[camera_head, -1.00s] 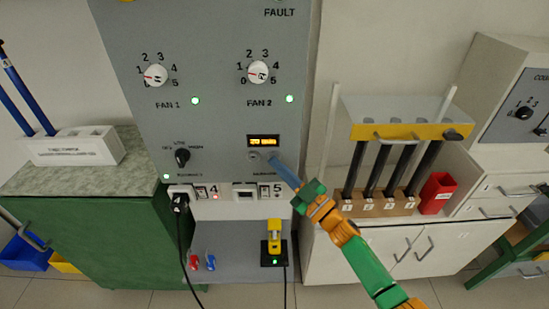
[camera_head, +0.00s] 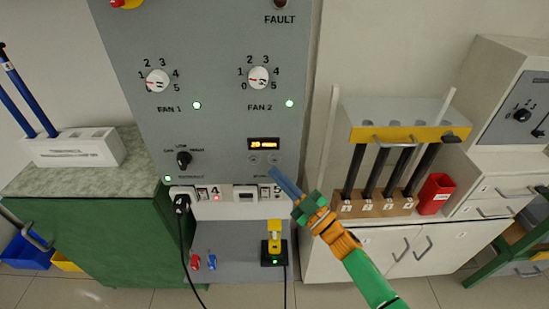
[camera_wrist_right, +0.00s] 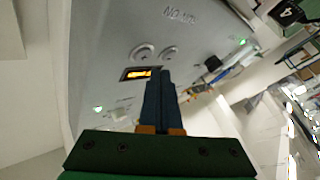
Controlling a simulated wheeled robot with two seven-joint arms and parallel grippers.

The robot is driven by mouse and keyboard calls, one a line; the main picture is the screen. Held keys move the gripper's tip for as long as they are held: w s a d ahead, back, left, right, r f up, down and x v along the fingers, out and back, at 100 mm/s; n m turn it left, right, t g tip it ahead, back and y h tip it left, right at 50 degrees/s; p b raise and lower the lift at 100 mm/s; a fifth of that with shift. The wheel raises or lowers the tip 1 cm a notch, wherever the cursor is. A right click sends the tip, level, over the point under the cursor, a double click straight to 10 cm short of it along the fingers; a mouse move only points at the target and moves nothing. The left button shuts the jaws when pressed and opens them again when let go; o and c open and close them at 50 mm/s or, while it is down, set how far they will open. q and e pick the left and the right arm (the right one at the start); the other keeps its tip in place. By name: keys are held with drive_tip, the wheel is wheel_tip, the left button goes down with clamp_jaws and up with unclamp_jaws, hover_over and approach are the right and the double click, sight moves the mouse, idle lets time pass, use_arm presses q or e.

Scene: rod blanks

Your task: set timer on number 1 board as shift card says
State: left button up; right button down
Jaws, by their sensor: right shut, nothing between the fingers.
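The grey board (camera_head: 215,125) stands upright in the middle of the head view. Its timer display (camera_head: 263,144) is lit amber and seems to read 20 with a blurred word after it. Two small round buttons (camera_head: 263,158) sit just below the display. In the right wrist view the display (camera_wrist_right: 140,73) and the two buttons (camera_wrist_right: 154,53) also show. My right gripper (camera_head: 274,171) is shut and empty, its blue fingertips just below and right of the buttons, seemingly apart from the board. I cannot make out a shift card. My left gripper is out of view.
The board also carries fan dials (camera_head: 157,81) and a black selector knob (camera_head: 184,158). Below are a plugged black cable (camera_head: 181,202) and a yellow device (camera_head: 274,240). Right stands a rack of black rods (camera_head: 378,170) with a red cup (camera_head: 435,193). A green cabinet (camera_head: 90,240) stands left.

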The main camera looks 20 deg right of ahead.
drive_tip(key=s+p, duration=0.1)
drive_tip(key=s, duration=0.1)
drive_tip(key=s+a, duration=0.1)
drive_tip(key=s, duration=0.1)
drive_tip(key=shift+r+p, duration=0.1)
drive_tip(key=shift+p, duration=0.3)
idle(0.4)
drive_tip(key=s+d+f+m+g+h, duration=0.2)
drive_tip(key=s+f+g+h, duration=0.15)
drive_tip(key=f, duration=0.65)
drive_tip(key=s+d+f+m+g+h, duration=0.1)
drive_tip(key=s+f+m+g+h, duration=0.3)
drive_tip(key=f, duration=0.6)
drive_tip(key=s+d+f+m+g+h, duration=0.15)
drive_tip(key=s+f, duration=0.35)
drive_tip(key=f, duration=0.5)
drive_tip(key=s+f+g, duration=0.4)
drive_tip(key=s+f, duration=0.1)
drive_tip(key=s, duration=0.7)
drive_tip(key=s+f+m+g, duration=0.1)
drive_tip(key=s+f+g, duration=0.4)
drive_tip(key=s, duration=0.7)
drive_tip(key=shift+s+f+h, duration=0.25)
drive_tip(key=shift+f+h, duration=0.15)
drive_tip(key=shift+f, duration=0.3)
